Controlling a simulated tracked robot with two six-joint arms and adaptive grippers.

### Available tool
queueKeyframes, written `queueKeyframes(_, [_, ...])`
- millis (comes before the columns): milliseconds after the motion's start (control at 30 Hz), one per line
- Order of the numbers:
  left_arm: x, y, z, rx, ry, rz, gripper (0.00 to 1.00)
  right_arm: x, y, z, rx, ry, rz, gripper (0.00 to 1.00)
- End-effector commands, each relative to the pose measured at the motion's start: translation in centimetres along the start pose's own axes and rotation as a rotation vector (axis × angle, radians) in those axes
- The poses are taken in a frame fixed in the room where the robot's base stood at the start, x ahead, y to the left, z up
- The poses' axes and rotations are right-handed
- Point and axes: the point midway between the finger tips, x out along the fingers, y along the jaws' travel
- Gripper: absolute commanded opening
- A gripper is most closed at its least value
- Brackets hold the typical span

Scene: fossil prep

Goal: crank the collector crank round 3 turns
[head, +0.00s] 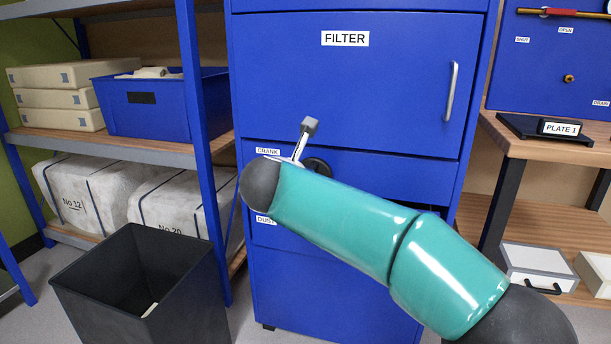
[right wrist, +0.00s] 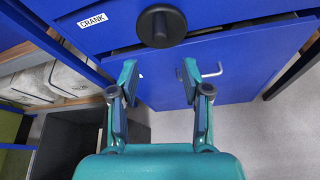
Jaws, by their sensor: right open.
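The collector crank shows in the right wrist view as a dark round knob (right wrist: 162,26) on the blue cabinet front, right of the CRANK label. In the head view a dark round part of the crank (head: 319,167) shows just above my right arm, which covers the area below it. My right gripper (right wrist: 158,80) is open and empty in the right wrist view. Its two fingertips are apart, below the knob in the picture and not around it. In the head view the right gripper is hidden behind my arm. My left gripper is in neither view.
The blue filter cabinet (head: 340,100) has a closed-looking upper door with a vertical handle (head: 450,92). A lower panel with a silver handle (right wrist: 212,70) lies beneath the crank. A black bin (head: 150,270) stands at left, beside shelving. A wooden bench (head: 545,150) is at right.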

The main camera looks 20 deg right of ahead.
Motion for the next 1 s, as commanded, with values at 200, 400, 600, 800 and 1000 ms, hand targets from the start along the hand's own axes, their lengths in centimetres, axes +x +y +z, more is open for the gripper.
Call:
queueKeyframes(200, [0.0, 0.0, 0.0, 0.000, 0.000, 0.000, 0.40, -1.9, 0.0, -0.1, -0.002, 0.001, -0.001, 0.48])
queueKeyframes(400, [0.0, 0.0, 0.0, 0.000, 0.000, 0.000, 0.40, -2.1, 0.0, -0.1, -0.001, 0.001, -0.001, 0.48])
queueKeyframes(600, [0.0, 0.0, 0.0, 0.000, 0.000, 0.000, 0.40, -1.6, -0.1, -0.5, -0.037, -0.004, -0.004, 0.48])
queueKeyframes(800, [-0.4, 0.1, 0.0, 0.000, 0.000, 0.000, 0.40, 3.3, -1.2, -5.3, -0.478, -0.041, -0.010, 0.48])
queueKeyframes(1000, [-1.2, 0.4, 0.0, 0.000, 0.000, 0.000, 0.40, 10.5, -5.6, -20.6, -1.480, -0.004, 0.157, 0.48])
